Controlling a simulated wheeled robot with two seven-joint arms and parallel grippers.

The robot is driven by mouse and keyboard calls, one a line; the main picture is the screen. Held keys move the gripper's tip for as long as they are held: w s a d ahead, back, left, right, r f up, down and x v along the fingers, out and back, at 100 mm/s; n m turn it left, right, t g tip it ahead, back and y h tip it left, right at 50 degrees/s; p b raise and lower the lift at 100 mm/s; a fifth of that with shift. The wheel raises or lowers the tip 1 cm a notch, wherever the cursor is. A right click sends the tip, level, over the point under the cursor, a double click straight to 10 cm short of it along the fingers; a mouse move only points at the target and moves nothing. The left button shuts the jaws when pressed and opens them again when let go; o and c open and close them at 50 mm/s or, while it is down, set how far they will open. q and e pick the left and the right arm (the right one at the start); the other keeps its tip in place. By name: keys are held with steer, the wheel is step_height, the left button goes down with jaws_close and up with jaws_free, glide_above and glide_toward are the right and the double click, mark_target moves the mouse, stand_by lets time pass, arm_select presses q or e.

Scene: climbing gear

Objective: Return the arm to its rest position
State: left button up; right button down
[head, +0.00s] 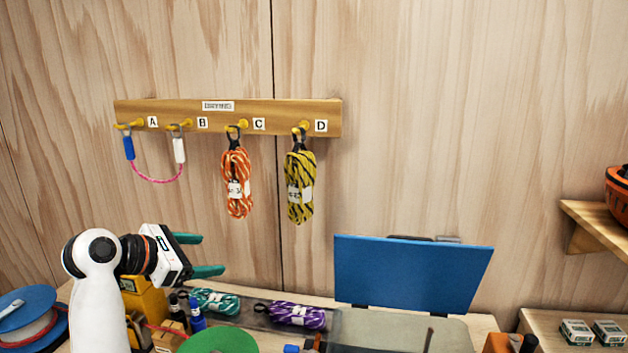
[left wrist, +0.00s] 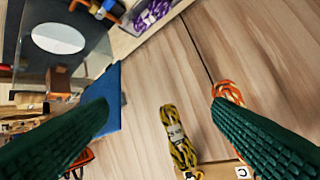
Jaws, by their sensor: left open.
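My left gripper (head: 207,254) has green fingers spread apart, with nothing between them. It is at the lower left of the head view, above the bench and below the wall rack. In the left wrist view its two green fingers (left wrist: 165,130) stand wide apart, with wall and a hanging rope bundle seen beyond them. My white left arm (head: 95,290) rises from the bottom edge. My right gripper is not in view.
A wooden peg rack (head: 270,108) holds a pink cord (head: 155,180), an orange rope bundle (head: 236,185) and a yellow-black rope bundle (head: 299,187). Teal (head: 214,301) and purple (head: 297,315) bundles lie below. A blue panel (head: 413,272) stands right of them. A shelf (head: 597,226) juts out at right.

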arm_select(q)
steer(key=s+f+m+g+y, duration=0.2)
steer(key=s+f+m, duration=0.5)
steer(key=f, duration=0.5)
steer(key=s+f+m+g+y, duration=0.25)
steer(key=s+f+m, duration=0.35)
steer(key=s+f, duration=0.45)
steer(key=s+f+m+g+y, duration=0.1)
steer(key=s+f+m, duration=0.3)
steer(key=s+m, duration=0.4)
steer(key=s+f+m+g+y, duration=0.15)
steer(key=s+f+m, duration=0.3)
steer(key=s, duration=0.65)
step_height(320, 180, down, 33)
steer(key=s+m+b, duration=0.1)
steer(key=s+b, duration=0.2)
steer(key=b, duration=0.3)
steer(key=s+a+f+g+b, duration=0.2)
steer(key=s+f+b, duration=0.1)
steer(key=s+f, duration=1.2)
step_height(320, 180, down, 3)
steer(key=shift+a+f, duration=0.1)
steer(key=shift+a, duration=0.1)
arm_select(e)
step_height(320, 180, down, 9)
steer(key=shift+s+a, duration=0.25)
